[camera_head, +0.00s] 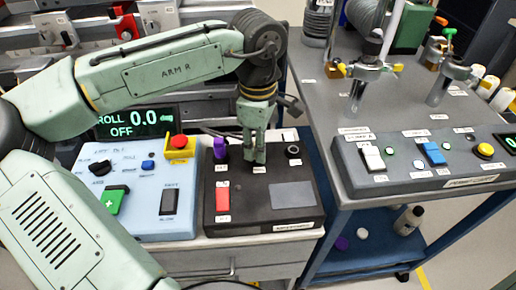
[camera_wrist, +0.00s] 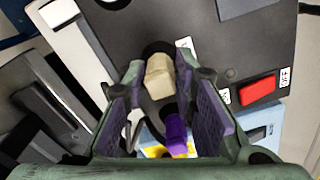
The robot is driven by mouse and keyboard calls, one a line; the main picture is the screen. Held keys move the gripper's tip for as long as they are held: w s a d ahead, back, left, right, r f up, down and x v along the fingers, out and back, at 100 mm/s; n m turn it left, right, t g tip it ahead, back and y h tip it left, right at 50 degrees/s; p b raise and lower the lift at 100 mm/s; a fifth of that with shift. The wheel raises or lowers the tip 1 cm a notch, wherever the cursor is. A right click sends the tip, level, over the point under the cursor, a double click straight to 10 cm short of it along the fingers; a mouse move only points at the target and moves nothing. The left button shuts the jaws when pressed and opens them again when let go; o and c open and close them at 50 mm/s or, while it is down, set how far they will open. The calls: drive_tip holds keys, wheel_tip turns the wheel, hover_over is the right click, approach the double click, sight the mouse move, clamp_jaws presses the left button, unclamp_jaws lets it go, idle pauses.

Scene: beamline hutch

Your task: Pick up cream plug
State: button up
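The cream plug (camera_wrist: 158,78) stands in a round black socket on the black panel, seen in the wrist view between my gripper's fingertips. My gripper (camera_wrist: 168,80) is open, with a gap showing on each side of the plug. In the head view my gripper (camera_head: 255,158) points down over the back middle of the black panel (camera_head: 262,220) and hides the cream plug. How deep the fingertips are around the plug I cannot tell.
A purple plug (camera_head: 220,149) stands left of my gripper; it also shows in the wrist view (camera_wrist: 176,132). The panel has a red rocker switch (camera_head: 223,201) and a black round socket (camera_head: 293,151). A blue panel (camera_head: 150,215) with a red emergency button (camera_head: 179,142) sits to the left.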

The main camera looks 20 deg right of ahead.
clamp_jaws()
drive_tip(key=shift+r, duration=0.1)
drive_tip(key=shift+r, duration=0.5)
wheel_tip(320, 180, up, 2)
drive_tip(key=shift+r+b, duration=0.15)
drive_tip(key=shift+b, duration=0.4)
drive_tip(key=s+a+b, duration=0.1)
drive_tip(key=s+a, duration=0.2)
drive_tip(key=s, duration=0.1)
drive_tip(key=s+a+r, duration=0.1)
drive_tip(key=s+a, duration=0.2)
drive_tip(key=s, duration=0.1)
drive_tip(key=s+a+b, duration=0.1)
drive_tip(key=s+a, duration=0.2)
drive_tip(key=s, duration=0.2)
drive_tip(key=shift+s+r+b, duration=0.1)
drive_tip(key=shift+r+b, duration=0.2)
drive_tip(key=shift+b, duration=0.05)
